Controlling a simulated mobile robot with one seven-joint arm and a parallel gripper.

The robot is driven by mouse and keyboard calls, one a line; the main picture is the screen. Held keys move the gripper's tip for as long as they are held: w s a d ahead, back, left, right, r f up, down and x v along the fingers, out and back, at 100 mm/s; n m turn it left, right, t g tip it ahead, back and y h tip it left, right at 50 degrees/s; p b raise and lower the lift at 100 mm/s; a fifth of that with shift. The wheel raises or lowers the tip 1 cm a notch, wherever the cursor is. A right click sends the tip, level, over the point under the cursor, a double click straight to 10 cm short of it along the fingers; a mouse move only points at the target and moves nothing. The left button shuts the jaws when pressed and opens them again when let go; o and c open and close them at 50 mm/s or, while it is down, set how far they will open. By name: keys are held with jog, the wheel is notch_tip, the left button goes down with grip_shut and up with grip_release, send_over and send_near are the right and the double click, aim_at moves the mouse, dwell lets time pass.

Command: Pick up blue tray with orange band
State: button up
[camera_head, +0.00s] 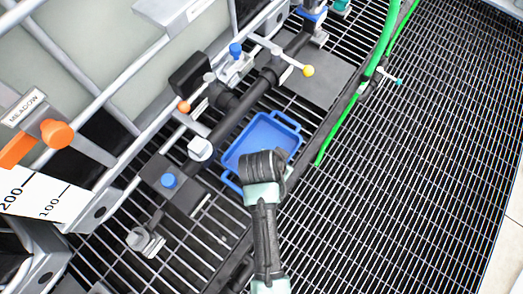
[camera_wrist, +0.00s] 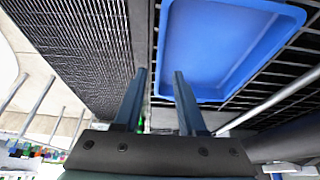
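The blue tray (camera_head: 264,133) lies on the black grating below the dark pipe in the head view, with a handle loop at its upper right end and another at its lower left. My arm hides part of its lower side. No orange band shows on it in either view. In the wrist view the tray (camera_wrist: 215,45) fills the upper middle, ahead of my gripper (camera_wrist: 160,72). The two fingers are apart with nothing between them. The fingertips appear near the tray's close edge, the right one overlapping it in the picture; I cannot tell whether they touch it.
A dark pipe (camera_head: 238,108) with valves, one with a yellow-knobbed lever (camera_head: 308,71), runs along the tray's upper left side. A white tank in a metal frame stands left. A green hose (camera_head: 340,128) lies right of the tray. Open grating (camera_head: 430,150) spreads to the right.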

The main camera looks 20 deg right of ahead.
jog(key=shift+x, duration=3)
jog(key=shift+a, duration=0.1)
jog(key=shift+c, duration=0.2)
grip_shut()
